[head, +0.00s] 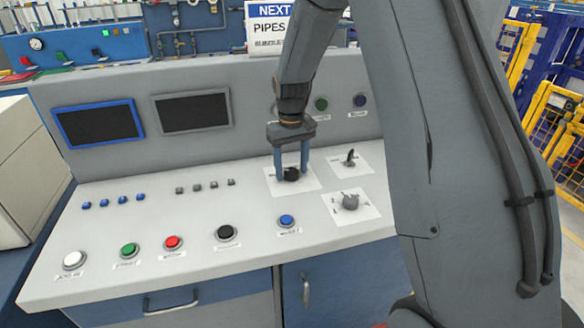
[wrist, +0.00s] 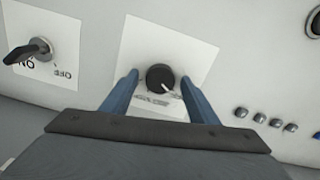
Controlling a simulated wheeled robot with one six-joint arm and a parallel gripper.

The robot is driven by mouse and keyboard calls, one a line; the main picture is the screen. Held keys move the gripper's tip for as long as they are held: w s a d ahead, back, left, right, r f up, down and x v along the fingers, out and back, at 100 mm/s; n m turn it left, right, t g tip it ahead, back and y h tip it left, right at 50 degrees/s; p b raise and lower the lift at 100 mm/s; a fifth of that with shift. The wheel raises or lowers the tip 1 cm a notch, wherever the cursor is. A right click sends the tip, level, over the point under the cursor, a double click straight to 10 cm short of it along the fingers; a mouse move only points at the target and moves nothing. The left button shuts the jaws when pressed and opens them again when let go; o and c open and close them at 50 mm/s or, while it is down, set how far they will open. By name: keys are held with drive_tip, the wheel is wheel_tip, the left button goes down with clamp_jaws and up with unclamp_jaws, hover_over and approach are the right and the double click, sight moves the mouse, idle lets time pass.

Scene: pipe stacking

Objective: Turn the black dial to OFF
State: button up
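The black dial (head: 291,175) is a round knob on a white label plate on the sloping console, and it also shows in the wrist view (wrist: 160,77). In the wrist view its white pointer mark points to the lower right. The print on its plate is too blurred to read. My gripper (head: 291,167) is over the dial, with its two blue fingers on either side of it. In the wrist view a gap shows between each finger and the knob, so my gripper (wrist: 160,80) is open.
A lever switch (head: 349,158), its plate marked ON and OFF in the wrist view (wrist: 36,48), and a grey rotary knob (head: 350,202) sit right of the dial. Small square buttons (head: 205,186) lie left. A blue button (head: 287,221) is in front. Two dark screens (head: 192,111) stand behind.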

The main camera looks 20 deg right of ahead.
sight(291, 171)
drive_tip(key=shift+r+b, duration=1.05)
drive_tip(key=shift+r, duration=2.85)
